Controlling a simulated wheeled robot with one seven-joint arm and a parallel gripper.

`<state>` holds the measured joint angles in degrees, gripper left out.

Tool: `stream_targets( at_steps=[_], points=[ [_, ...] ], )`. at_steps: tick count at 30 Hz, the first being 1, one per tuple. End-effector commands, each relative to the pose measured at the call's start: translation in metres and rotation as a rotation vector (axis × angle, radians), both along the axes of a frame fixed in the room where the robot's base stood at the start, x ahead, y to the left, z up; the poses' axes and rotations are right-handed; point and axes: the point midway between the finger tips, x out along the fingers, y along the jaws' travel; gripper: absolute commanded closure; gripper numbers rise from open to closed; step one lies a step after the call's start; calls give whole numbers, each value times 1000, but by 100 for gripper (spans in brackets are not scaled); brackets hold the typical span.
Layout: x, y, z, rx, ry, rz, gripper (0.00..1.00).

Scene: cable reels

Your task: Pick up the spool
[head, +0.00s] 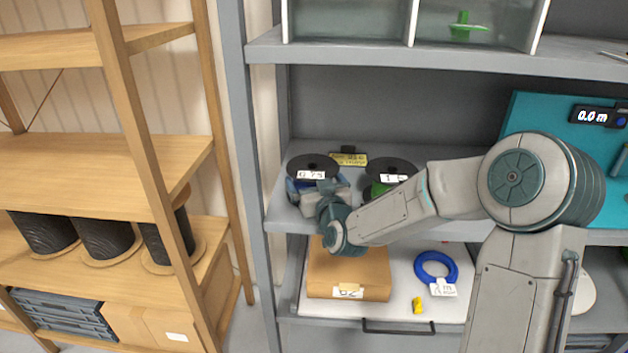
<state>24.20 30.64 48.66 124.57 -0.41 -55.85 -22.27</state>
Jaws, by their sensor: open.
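Two small spools stand on the middle shelf of the grey cabinet in the head view. The left spool (312,162) has a black top flange, a white label that seems to read 0.75, and a bluish body. The right spool (391,167) has a black flange, a white label starting with 1, and a green body partly hidden by my arm. My gripper (318,190) is open, right in front of the left spool, and covers much of its lower part. I cannot tell whether the fingers touch it or reach around it.
A yellow-labelled item (349,159) stands behind the spools. Below are a cardboard box (348,272), a blue cable ring (436,267) and a small yellow piece (419,307). The shelf above (400,55) limits height. Large black reels (108,236) sit on the wooden rack at left.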

Motion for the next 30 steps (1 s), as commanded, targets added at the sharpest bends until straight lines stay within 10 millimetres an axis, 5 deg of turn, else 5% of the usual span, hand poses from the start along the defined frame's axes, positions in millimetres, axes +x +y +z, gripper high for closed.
stream_targets(
  at_steps=[3,9,30],
  points=[
    [0,0,0,0,0,0,3],
    [0,0,0,0,0,0,58],
    [-18,-7,20,-3,-7,-1,60]
  ],
)
